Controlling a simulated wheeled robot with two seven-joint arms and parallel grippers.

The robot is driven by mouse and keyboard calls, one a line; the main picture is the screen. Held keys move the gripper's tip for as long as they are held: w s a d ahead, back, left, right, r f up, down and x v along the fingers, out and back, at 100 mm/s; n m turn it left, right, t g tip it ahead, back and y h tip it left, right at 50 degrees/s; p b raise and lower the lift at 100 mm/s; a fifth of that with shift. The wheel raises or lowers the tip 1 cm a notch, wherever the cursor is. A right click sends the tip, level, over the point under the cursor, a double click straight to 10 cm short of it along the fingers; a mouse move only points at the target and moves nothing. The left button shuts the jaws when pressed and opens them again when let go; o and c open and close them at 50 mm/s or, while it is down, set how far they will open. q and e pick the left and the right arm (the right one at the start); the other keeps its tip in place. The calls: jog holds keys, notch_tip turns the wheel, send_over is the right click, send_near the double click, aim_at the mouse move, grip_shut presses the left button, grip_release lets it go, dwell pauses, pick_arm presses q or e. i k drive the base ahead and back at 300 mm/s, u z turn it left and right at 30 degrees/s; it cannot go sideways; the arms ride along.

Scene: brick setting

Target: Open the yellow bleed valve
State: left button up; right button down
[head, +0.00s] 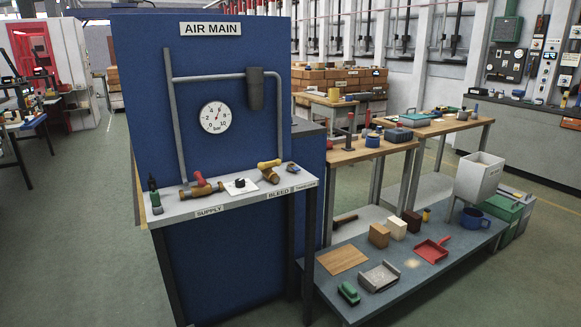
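The yellow bleed valve (269,164) has a yellow handle on a brass-coloured body. It sits on the grey shelf (232,204) of the blue air main panel (140,90), above a label reading BLEED (278,193). The handle lies roughly crosswise in the picture; I cannot tell whether the valve is open. To its left is a brass valve with a red handle (199,178), above a label reading SUPPLY (209,211). A round pressure gauge (215,117) marked bar hangs on the panel; its needle is too small to read surely. Neither gripper shows in the head view.
A white plate with a black knob (240,186) lies between the valves. A green-and-black item (155,200) stands at the shelf's left end. Right of the panel are wooden tables and a low grey platform (400,283) with several objects. Green floor (90,240) is clear at the left.

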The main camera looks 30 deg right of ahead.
aim_at(277, 162)
jog(key=z, duration=0.3)
jog(key=i, duration=1.45)
